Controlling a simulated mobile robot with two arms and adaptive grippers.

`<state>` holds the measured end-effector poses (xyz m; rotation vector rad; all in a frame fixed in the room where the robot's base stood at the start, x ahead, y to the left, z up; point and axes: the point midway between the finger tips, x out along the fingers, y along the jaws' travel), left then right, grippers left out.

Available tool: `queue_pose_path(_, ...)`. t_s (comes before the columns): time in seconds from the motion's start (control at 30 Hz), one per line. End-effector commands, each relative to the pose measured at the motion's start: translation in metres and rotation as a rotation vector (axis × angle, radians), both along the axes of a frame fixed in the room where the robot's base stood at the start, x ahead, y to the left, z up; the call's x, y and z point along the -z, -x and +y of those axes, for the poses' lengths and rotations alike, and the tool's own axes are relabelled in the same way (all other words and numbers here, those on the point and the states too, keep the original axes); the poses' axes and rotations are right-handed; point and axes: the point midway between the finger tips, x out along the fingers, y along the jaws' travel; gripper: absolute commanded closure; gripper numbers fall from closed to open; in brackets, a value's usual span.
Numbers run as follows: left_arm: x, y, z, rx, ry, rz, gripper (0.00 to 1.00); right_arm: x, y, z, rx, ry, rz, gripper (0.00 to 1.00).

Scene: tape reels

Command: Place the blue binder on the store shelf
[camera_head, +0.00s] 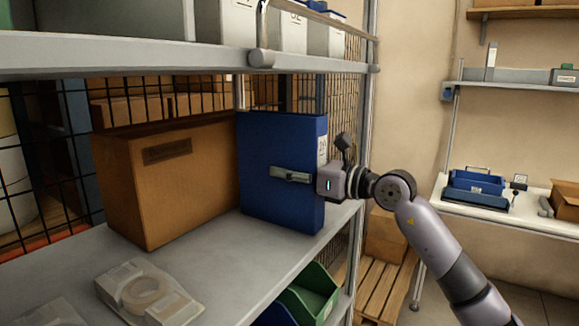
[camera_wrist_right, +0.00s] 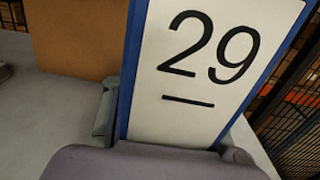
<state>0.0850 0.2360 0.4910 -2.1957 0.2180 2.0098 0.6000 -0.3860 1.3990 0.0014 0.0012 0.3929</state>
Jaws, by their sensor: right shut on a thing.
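The blue binder (camera_head: 268,165) stands upright on the grey store shelf (camera_head: 225,262), near its right end, just right of a brown cardboard box (camera_head: 175,185). My right gripper (camera_head: 292,175) reaches in from the right and is shut on the binder near its spine edge. In the right wrist view the binder's white spine label (camera_wrist_right: 205,75) reads 29 and fills the middle, with my right gripper (camera_wrist_right: 165,140) around the spine. The binder's base appears at the shelf surface; whether it bears fully on it is unclear. My left gripper is not in view.
An upper shelf (camera_head: 130,58) holds white boxes and limits the room above. A tape reel in a clear case (camera_head: 148,292) lies at the shelf's front left. A green bin (camera_head: 312,292) sits below. A bench with a blue tray (camera_head: 478,188) stands at right.

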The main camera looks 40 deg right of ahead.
Motion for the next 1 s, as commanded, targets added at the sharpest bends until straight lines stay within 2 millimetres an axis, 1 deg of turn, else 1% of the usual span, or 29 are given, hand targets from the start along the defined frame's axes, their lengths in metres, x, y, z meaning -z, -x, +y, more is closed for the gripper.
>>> queue_pose_path(0.23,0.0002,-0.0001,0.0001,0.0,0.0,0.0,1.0,-0.0013,0.0006,-0.0002,0.0,0.0,-0.004,1.0)
queue_pose_path(0.3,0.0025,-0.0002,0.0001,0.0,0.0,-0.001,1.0,0.001,0.0006,-0.0002,0.0,0.0,-0.004,1.0)
queue_pose_path(0.33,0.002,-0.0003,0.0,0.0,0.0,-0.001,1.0,0.0021,0.0001,0.0,0.0,0.001,0.0,0.59)
queue_pose_path(0.6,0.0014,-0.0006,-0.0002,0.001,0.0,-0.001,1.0,0.0015,0.0001,0.0,0.0,0.0,0.0,0.41)
queue_pose_path(0.97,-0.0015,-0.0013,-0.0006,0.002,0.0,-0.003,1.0,-0.0012,0.0002,-0.0001,0.0,0.0,0.0,0.4)
queue_pose_path(1.0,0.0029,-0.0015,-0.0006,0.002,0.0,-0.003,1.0,0.0021,0.0023,-0.0014,0.001,0.001,0.001,0.4)
